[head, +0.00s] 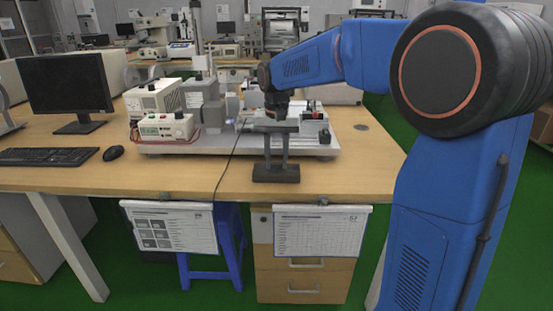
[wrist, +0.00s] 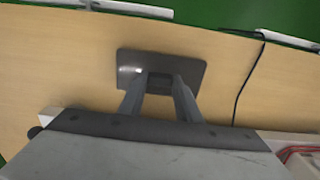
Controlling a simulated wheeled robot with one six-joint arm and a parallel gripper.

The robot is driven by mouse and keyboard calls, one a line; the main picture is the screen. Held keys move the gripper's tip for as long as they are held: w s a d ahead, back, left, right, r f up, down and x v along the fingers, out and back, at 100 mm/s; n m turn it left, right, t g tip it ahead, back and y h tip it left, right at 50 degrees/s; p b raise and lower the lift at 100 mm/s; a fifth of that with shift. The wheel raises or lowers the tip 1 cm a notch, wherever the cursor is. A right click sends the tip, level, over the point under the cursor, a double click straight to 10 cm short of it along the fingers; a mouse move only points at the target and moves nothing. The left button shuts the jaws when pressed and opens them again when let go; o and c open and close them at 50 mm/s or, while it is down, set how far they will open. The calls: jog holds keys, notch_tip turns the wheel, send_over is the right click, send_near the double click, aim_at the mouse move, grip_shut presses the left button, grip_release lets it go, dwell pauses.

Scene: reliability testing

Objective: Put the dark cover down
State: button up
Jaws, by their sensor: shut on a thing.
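The dark cover (head: 276,174) is a flat, dark rectangular piece at the front edge of the wooden table (head: 350,177). My gripper (head: 276,162) points down from above, its two grey fingers shut on the raised middle part of the cover. In the wrist view the cover (wrist: 190,70) lies level over the table surface, with the fingertips (wrist: 160,84) on either side of its central block. I cannot tell whether its underside touches the table or hangs just above it.
A test rig on a metal base plate (head: 210,149) stands right behind the cover. A dark cable (head: 229,165) runs over the table edge to its left. Keyboard (head: 62,156), mouse (head: 113,152) and monitor (head: 66,83) stand at left. Bare tabletop lies on both sides.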

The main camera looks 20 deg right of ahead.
aim_at(277, 163)
jog(key=o, duration=1.1)
jog(key=shift+f, duration=0.1)
jog(key=shift+c, duration=0.2)
notch_tip(277, 163, up, 12)
jog(key=s+d+f+n+t, duration=0.1)
jog(key=s+d+f, duration=0.1)
jog(key=s+f, duration=0.4)
jog(key=s+d+f+n+t, duration=0.1)
jog(key=s+f, duration=0.4)
jog(key=s, duration=1.1)
jog(key=s+d+f+n+t, duration=0.1)
jog(key=s+d+f, duration=0.3)
jog(key=s, duration=0.7)
notch_tip(277, 163, down, 3)
jog(key=shift+s+r+n+t, duration=0.15)
jog(key=shift+s+n+t, duration=0.15)
jog(key=shift+t, duration=0.6)
